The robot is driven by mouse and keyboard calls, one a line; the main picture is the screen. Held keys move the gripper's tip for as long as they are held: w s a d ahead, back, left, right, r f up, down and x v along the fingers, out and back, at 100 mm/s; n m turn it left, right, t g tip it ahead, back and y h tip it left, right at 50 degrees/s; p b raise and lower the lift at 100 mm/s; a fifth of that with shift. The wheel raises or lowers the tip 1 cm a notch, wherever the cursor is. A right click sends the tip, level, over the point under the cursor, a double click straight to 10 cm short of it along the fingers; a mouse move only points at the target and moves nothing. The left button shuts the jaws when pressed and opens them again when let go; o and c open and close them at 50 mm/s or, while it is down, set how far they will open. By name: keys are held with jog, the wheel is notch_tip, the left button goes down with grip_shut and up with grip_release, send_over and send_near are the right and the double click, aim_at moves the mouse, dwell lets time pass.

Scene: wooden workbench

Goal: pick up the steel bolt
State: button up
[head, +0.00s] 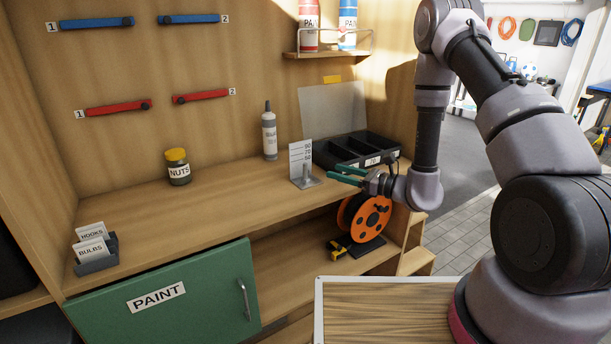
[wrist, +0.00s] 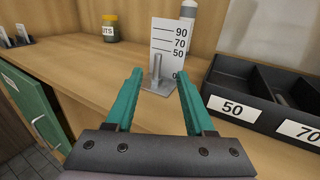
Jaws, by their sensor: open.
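The steel bolt (wrist: 157,70) stands upright on the grey base of a white measuring gauge (wrist: 167,42) marked 90, 70, 50 and 0. In the head view the bolt (head: 307,172) shows small in front of the gauge card (head: 300,155). My gripper (wrist: 160,76) is open and empty, its two teal fingers pointing toward the gauge. In the wrist view the bolt appears between the fingertips but farther off, past them. In the head view my gripper (head: 331,173) is just right of the gauge, above the bench's front edge.
A black divided bin (wrist: 240,105) labelled 50 and 70 stands close to the right. A grey bottle (head: 269,135) stands behind the gauge. A nuts jar (head: 179,170) is farther left, with clear bench between. An orange reel (head: 366,215) sits on the shelf below.

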aim_at(305, 172)
jog(key=x, duration=0.9)
jog(key=shift+a+f, duration=0.15)
jog(key=shift+f, duration=0.05)
jog(key=shift+c, duration=0.3)
grip_shut()
